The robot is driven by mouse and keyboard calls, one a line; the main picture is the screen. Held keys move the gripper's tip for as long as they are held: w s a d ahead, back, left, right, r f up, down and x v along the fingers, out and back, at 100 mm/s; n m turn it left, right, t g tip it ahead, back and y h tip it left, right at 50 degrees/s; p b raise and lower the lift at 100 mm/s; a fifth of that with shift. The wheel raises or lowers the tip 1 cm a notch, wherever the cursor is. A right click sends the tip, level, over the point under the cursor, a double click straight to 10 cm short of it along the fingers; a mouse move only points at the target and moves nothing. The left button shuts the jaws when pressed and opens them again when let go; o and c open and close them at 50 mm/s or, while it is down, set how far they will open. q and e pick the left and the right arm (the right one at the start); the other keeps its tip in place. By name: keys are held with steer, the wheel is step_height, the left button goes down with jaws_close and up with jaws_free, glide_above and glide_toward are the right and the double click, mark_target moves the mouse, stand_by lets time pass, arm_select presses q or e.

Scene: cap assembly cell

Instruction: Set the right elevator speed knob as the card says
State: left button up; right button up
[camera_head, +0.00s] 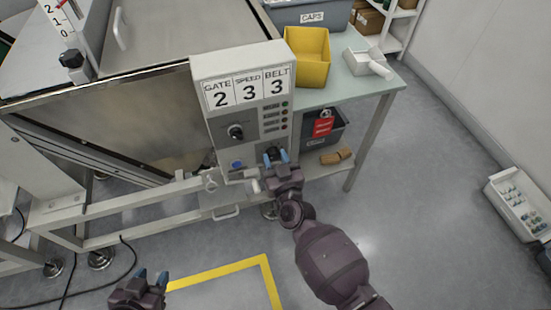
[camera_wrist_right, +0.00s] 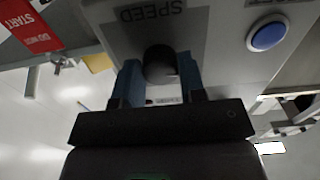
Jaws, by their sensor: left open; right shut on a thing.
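The card (camera_head: 248,89) on the grey control box reads GATE 2, SPEED 3, BELT 3. The dark speed knob (camera_wrist_right: 160,64) is on the box's lower front, beside an upside-down SPEED label in the right wrist view. My right gripper (camera_head: 276,158) is shut on this knob, its blue fingers (camera_wrist_right: 160,84) on either side. The fingers hide most of the knob in the head view, and I cannot read its setting. My left gripper (camera_head: 151,276) is open and empty, low at the bottom left, away from the box.
Another black knob (camera_head: 236,132) sits higher on the box, beside a column of small buttons. A blue button (camera_wrist_right: 268,36) is near the speed knob. A yellow bin (camera_head: 308,58) stands on the bench. Open floor lies in front.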

steer(key=shift+m, duration=0.3)
steer(key=m, duration=0.3)
steer(key=shift+f, duration=0.1)
steer(key=m+b, duration=0.1)
steer(key=m, duration=0.4)
steer(key=shift+s, duration=0.1)
steer(key=m, duration=0.5)
steer(key=shift+b, duration=0.4)
steer(key=shift+m, duration=1.2)
steer(key=o, duration=0.8)
steer(key=shift+c, duration=0.2)
steer(key=shift+o, duration=0.8)
